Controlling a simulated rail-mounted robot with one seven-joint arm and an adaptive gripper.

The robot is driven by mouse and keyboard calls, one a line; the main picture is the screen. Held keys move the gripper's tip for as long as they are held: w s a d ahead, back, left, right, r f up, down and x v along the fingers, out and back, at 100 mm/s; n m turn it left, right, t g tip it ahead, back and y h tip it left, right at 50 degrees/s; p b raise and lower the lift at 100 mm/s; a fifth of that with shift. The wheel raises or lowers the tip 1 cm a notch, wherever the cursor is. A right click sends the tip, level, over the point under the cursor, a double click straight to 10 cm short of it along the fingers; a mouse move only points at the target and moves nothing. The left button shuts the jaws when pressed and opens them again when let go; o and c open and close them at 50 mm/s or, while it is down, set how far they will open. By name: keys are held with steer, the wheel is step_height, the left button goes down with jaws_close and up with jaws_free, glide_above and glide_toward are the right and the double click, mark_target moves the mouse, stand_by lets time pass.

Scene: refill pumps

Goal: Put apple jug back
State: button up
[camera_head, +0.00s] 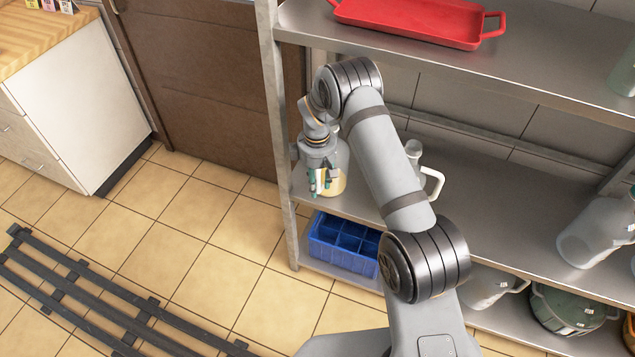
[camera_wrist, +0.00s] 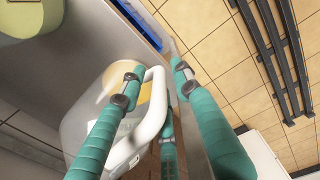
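A translucent jug with pale yellow contents (camera_head: 341,158) stands at the left end of the middle shelf (camera_head: 372,211). I cannot read a label that marks it as apple. My gripper (camera_head: 322,180) is at the jug's front and partly hides it. In the wrist view the jug's white handle (camera_wrist: 155,110) lies between the teal fingers of my gripper (camera_wrist: 158,72). A gap shows between the handle and the right finger, so the fingers look open around it. Contact of the left finger with the handle is unclear.
A second jug with a white handle (camera_head: 434,184) stands behind my arm. A clear jug (camera_head: 594,232) is at the right. A blue divided crate (camera_head: 343,245) sits on the lower shelf, a red tray (camera_head: 418,20) on the top shelf. The floor at left is open beside dark rails (camera_head: 110,306).

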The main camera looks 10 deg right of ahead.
mark_target(316, 178)
step_height(316, 178, up, 8)
steer(key=shift+s+f+b, duration=0.1)
steer(key=shift+b, duration=0.4)
steer(key=shift+f, duration=0.1)
step_height(316, 178, down, 8)
steer(key=shift+f, duration=0.2)
step_height(316, 178, up, 5)
steer(key=shift+r, duration=0.1)
steer(key=shift+s+a+r, duration=0.2)
steer(key=shift+s+a, duration=0.05)
steer(key=shift+a, duration=0.1)
steer(key=shift+d, duration=0.1)
